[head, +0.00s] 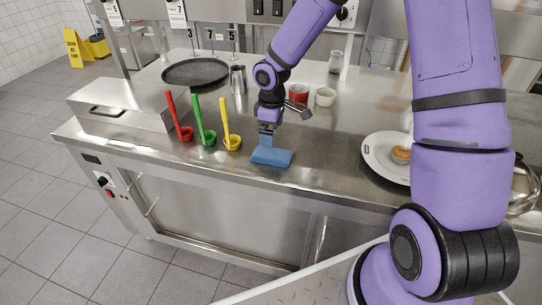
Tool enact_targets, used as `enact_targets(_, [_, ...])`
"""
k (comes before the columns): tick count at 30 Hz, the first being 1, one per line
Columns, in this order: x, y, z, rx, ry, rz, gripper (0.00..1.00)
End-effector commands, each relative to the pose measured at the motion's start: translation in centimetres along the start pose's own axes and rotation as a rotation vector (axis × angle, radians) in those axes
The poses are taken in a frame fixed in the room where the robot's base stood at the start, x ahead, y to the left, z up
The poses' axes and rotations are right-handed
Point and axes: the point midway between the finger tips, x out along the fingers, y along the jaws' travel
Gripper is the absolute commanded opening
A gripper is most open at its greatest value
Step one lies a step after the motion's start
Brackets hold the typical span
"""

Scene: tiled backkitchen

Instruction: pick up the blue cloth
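The blue cloth (271,157) lies on the steel counter near its front edge, in the middle of the head view. It looks like a flat, folded pad. My gripper (266,134) points down directly above the cloth's left part. A blue upright piece shows between the gripper and the pad, and it looks like part of the cloth. The fingertips are small and partly hidden, so I cannot tell whether they are closed on it.
Red (179,117), green (204,122) and yellow (229,126) ladles stand left of the cloth. A steel box (120,106), a dark round tray (195,72), a red can (298,94), a cream cup (325,97) and a white plate (378,158) with a pastry are also on the counter.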

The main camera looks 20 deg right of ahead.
Motion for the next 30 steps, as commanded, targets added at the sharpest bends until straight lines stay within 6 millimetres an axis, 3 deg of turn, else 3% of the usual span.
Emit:
enact_targets(3, [1.9, -0.1, 0.0, -0.002, -0.002, -0.003, 1.00])
enact_targets(13, [4.4, -0.1, 0.1, 0.001, -0.003, -0.002, 1.00])
enact_targets(21, [8.0, -0.1, 0.2, 0.000, -0.003, -0.001, 1.00])
enact_targets(30, [8.8, 0.0, 0.2, 0.001, -0.001, 0.001, 1.00])
